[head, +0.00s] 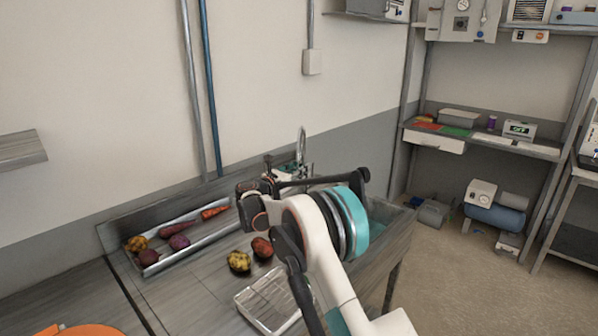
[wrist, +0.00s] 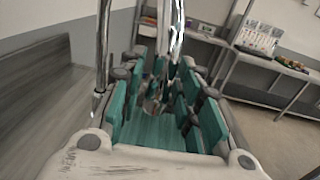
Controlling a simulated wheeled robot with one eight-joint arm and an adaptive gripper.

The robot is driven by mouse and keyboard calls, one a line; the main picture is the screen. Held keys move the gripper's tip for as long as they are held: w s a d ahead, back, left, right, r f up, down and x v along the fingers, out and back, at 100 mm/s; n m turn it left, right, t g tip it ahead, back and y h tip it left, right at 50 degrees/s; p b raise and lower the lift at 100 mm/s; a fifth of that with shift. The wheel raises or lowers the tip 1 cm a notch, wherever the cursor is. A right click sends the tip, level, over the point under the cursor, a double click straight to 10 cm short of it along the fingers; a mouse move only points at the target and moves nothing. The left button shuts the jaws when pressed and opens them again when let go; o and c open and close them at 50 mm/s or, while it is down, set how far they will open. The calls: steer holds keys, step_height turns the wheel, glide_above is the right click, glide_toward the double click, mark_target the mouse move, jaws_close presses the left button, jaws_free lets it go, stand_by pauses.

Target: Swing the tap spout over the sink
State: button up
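The chrome tap (head: 301,145) stands at the back of the counter in the head view, with its upright spout showing above my gripper; its base is partly hidden. The sink (head: 396,226), with a teal-looking inside, lies to the right, mostly hidden behind my arm. My gripper (head: 275,178) is just in front of the tap. In the wrist view, my gripper (wrist: 163,80) is open, its teal-padded fingers apart. The shiny chrome spout (wrist: 177,30) rises at the far end between the fingertips. I cannot tell whether they touch it.
A metal tray (head: 190,236) with several vegetables lies left of the tap. Two more vegetables (head: 239,262) sit on the counter.

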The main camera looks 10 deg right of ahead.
jaws_close()
steer(key=shift+d, duration=0.15)
steer(key=w+d+n+t+y, duration=0.3)
steer(key=d+n+t+y, duration=0.2)
steer(key=d, duration=1.2)
steer(key=shift+n+y, duration=0.4)
steer(key=shift+y, duration=0.9)
steer(key=shift+d, duration=0.15)
